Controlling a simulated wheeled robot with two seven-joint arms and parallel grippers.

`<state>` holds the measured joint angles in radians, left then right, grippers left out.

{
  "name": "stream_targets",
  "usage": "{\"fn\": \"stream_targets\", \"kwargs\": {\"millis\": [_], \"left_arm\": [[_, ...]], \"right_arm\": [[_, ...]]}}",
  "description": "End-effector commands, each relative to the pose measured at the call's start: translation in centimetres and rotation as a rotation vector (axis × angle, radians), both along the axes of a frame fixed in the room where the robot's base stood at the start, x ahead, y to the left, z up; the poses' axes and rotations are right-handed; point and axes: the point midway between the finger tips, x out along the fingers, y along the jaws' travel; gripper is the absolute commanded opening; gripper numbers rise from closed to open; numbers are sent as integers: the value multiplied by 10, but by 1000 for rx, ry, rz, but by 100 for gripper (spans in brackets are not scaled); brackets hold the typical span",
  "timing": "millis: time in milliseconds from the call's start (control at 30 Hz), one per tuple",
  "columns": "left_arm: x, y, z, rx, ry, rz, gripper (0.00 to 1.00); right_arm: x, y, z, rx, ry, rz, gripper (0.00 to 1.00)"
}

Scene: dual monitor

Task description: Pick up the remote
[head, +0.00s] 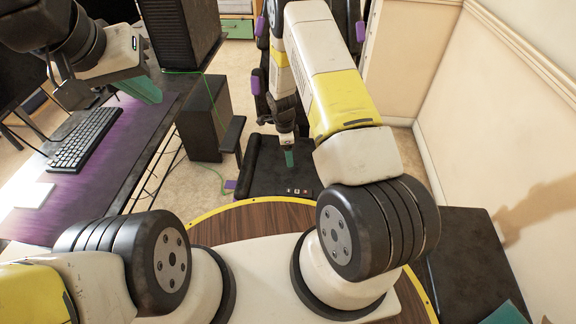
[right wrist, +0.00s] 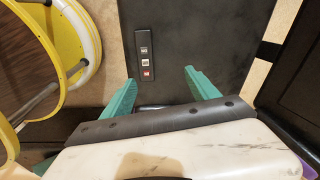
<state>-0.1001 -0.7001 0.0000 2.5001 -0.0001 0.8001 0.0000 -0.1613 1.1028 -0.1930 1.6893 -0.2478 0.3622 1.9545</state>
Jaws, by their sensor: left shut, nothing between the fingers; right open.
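The remote (head: 299,191) is a small dark strip with pale and red buttons, lying on a flat black surface (head: 262,168). In the right wrist view the remote (right wrist: 145,55) lies just beyond the fingertips, slightly left of the middle of the gap. My right gripper (right wrist: 160,76) is open and empty, its green fingers spread over the black surface (right wrist: 205,35). In the head view my right gripper (head: 289,158) is small and appears just above and left of the remote. My left gripper (head: 145,90) is shut and empty by the desk at upper left.
A purple-matted desk (head: 95,170) with a black keyboard (head: 84,139) stands at left. A black box (head: 203,118) stands on the floor beside it. A wooden round top with a yellow rim (head: 240,220) lies close below. A cream wall (head: 500,130) bounds the right.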

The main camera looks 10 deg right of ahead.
Motion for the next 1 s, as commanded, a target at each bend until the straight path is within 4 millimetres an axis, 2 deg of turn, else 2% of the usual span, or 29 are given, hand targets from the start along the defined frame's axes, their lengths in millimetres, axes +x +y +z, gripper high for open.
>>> {"fn": "stream_targets", "kwargs": {"millis": [33,100,200,300,667,800,1000], "left_arm": [[0,0,0,0,0,0,0],[0,0,0,0,0,0,0],[0,0,0,0,0,0,0],[0,0,0,0,0,0,0],[0,0,0,0,0,0,0],[0,0,0,0,0,0,0],[0,0,0,0,0,0,0]], "right_arm": [[-8,0,-31,-13,18,-40,69],[-16,-1,-61,-26,27,-96,69],[-26,-1,-91,-40,36,-151,69],[-32,-2,-107,-47,39,-182,69],[-37,-9,-149,-48,42,-194,69],[-39,-15,-170,-48,43,-195,69],[-38,-17,-187,-48,40,-193,69]]}}
